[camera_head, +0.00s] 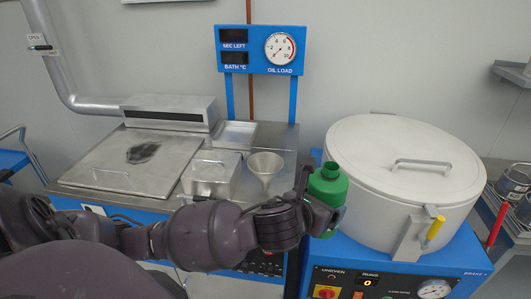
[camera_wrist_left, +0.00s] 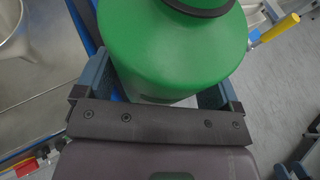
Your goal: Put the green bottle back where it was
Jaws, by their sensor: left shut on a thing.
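The green bottle (camera_head: 328,186) is upright in my left gripper (camera_head: 318,203) in the head view, in front of the large white lidded drum. In the left wrist view the bottle (camera_wrist_left: 172,48) fills the top middle. The left gripper (camera_wrist_left: 160,95) is shut on it, one finger on each side. The lower part of the bottle is hidden by the gripper. A dark ring shows at the bottle's neck. I cannot tell whether the bottle's base touches anything. My right gripper is not in view.
The white drum (camera_head: 395,160) with a yellow-tipped handle stands on a blue cabinet (camera_head: 400,262). A gauge panel (camera_head: 260,50) stands behind. Metal cans (camera_head: 512,183) sit at far right.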

